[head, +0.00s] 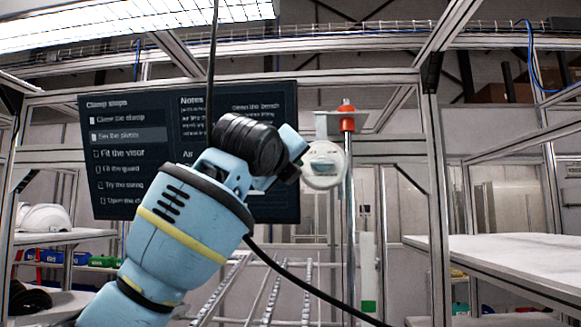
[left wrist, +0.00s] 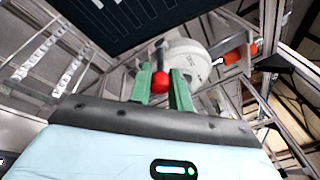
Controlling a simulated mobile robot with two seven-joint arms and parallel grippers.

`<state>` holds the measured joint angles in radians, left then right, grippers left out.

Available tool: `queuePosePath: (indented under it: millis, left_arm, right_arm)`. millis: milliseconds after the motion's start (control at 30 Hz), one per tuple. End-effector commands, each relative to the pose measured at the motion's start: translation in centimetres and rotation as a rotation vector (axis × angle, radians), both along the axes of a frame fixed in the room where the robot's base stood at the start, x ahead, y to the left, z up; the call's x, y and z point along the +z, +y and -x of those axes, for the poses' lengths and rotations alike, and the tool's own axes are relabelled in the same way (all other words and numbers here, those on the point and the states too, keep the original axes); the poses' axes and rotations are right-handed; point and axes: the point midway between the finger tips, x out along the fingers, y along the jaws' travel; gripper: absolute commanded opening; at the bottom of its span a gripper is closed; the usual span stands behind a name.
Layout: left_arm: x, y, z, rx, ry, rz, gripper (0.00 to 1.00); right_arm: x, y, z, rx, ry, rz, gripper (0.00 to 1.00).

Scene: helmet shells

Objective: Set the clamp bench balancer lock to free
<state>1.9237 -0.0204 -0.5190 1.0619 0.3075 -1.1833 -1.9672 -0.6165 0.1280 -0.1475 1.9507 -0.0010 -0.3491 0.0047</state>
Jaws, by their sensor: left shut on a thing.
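The balancer is a white round housing (head: 323,166) hanging by an upright metal post, just right of my left wrist in the head view. It also shows in the left wrist view (left wrist: 185,58), partly behind my fingers. My left gripper (left wrist: 162,86) has green fingers shut around a small red knob (left wrist: 160,82) in front of the housing. I take this knob to be the lock's handle; its setting cannot be read. In the head view my left fingertips and the knob are hidden behind my wrist. My right gripper is in neither view.
An orange-red collar (head: 347,118) sits on the post beside the balancer. A dark board (head: 105,190) with a step list hangs behind my left arm. A white table (head: 500,258) stands right; a shelf (head: 60,237) with a white helmet shell (head: 45,217) stands left.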

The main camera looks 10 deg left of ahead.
Motion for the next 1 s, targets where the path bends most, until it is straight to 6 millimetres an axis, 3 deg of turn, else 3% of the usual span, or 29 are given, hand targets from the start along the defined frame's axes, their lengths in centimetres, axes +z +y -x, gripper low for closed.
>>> queuePosePath:
  millis: [367,1000]
  left_arm:
    - [-0.5,0.1,-0.1,0.001,-0.046,-0.001,0.00]
    - [-3.3,0.0,-1.4,-0.001,-0.468,-0.003,0.00]
  right_arm:
    - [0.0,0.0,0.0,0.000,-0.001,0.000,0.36]
    - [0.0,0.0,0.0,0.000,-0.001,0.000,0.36]
